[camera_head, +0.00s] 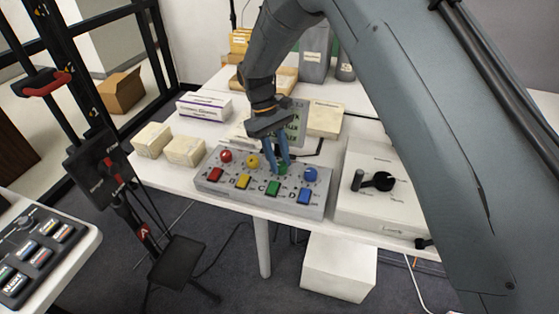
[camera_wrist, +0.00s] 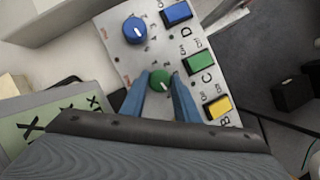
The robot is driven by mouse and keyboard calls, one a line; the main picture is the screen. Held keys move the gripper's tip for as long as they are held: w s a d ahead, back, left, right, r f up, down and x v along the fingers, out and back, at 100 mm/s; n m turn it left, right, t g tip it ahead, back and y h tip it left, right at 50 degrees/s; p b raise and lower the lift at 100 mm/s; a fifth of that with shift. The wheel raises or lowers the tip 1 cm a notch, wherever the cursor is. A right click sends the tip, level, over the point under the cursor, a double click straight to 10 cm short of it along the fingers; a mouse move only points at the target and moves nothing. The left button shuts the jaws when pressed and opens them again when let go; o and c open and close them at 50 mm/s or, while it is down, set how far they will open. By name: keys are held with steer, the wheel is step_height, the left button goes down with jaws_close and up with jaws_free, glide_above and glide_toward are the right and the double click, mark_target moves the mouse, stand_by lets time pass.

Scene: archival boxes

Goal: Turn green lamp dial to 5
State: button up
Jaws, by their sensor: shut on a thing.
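The green dial (camera_wrist: 159,79) is a round green knob with a white pointer line, on a grey control box (camera_head: 232,196) on the white table. My gripper (camera_wrist: 160,80) is shut on the green dial, with one blue finger on each side of it. In the head view my gripper (camera_head: 277,168) reaches down to the box from above, and its fingers partly hide the green dial (camera_head: 282,169). The green button (camera_head: 273,188) is in front of the dial. In the wrist view the pointer line is visible, but the numbers around the dial are too small to read.
A blue dial (camera_head: 310,174) and blue button (camera_head: 304,196) are to the right; yellow (camera_head: 252,161) and red (camera_head: 226,156) dials are to the left. A white box with a black handle (camera_head: 379,181) stands to the right. Cream boxes (camera_head: 184,151) are to the left.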

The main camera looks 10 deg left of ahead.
stand_by(0.4)
steer(key=o, duration=1)
steer(key=b+v, duration=0.2)
steer(key=v, duration=0.5)
steer(key=shift+w+a+r, duration=0.1)
steer(key=shift+a+r, duration=0.05)
steer(key=shift+r, duration=0.2)
